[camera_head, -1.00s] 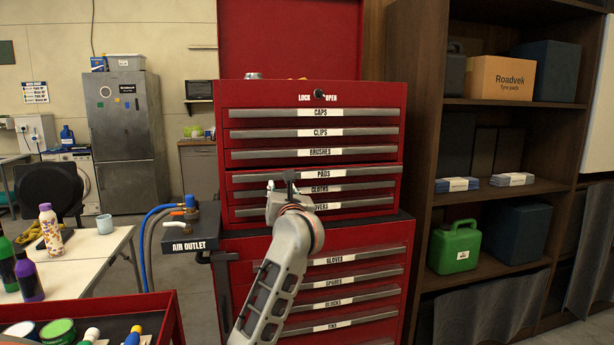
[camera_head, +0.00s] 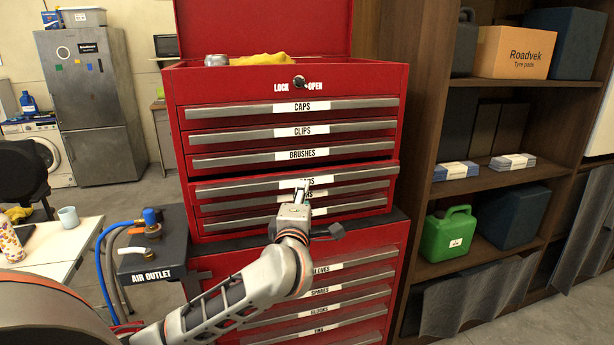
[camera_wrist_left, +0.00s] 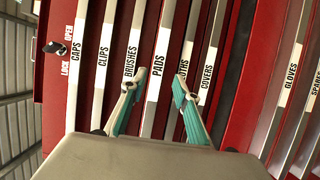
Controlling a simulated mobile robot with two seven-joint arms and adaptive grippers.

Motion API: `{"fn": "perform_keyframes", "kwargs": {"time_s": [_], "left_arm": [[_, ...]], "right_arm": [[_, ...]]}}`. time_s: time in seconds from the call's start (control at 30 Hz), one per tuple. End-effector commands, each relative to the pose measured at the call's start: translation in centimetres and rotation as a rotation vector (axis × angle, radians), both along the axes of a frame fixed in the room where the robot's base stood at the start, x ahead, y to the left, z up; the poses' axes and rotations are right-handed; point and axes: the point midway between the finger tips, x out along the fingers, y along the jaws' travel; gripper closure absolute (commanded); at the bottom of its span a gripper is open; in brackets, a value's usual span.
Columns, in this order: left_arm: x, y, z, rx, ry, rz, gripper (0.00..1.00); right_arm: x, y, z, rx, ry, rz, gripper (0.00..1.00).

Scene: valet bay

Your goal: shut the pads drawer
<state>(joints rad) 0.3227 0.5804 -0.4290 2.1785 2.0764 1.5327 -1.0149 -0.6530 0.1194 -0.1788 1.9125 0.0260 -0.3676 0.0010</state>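The pads drawer (camera_head: 240,186) is in the red tool chest, below the brushes drawer. Its front stands out a little past the drawers around it, so it is slightly open. My left gripper (camera_head: 303,186) is in front of it and hides part of its label. In the left wrist view the fingers (camera_wrist_left: 161,82) are apart with nothing between them, and the pads label (camera_wrist_left: 158,62) shows in line with the gap. I cannot tell whether the fingertips touch the drawer front. My right gripper is in neither view.
The caps (camera_head: 230,110), clips (camera_head: 230,135) and brushes (camera_head: 230,160) drawers above look shut. The key lock (camera_head: 299,82) is on the top panel. An air outlet box (camera_head: 150,262) with hoses stands left of the chest; a brown shelf (camera_head: 480,190) stands right.

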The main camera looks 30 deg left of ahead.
Motion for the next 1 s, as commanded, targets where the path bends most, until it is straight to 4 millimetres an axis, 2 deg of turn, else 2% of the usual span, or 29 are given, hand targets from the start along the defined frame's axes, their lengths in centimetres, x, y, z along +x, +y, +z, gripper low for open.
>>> {"fn": "perform_keyframes", "kwargs": {"time_s": [0.43,0.6,0.87,1.0], "left_arm": [[5.6,2.9,0.1,-0.002,-0.002,0.003,0.69],[6.5,3.4,0.0,-0.004,-0.003,0.003,0.69],[6.6,3.4,0.1,-0.004,-0.003,0.002,0.69],[6.6,3.4,0.0,-0.004,-0.003,0.002,1.00]], "right_arm": [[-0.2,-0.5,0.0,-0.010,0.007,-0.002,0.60],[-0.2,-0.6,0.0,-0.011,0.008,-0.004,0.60],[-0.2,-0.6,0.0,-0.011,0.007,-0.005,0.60],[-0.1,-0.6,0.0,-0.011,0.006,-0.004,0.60]]}}
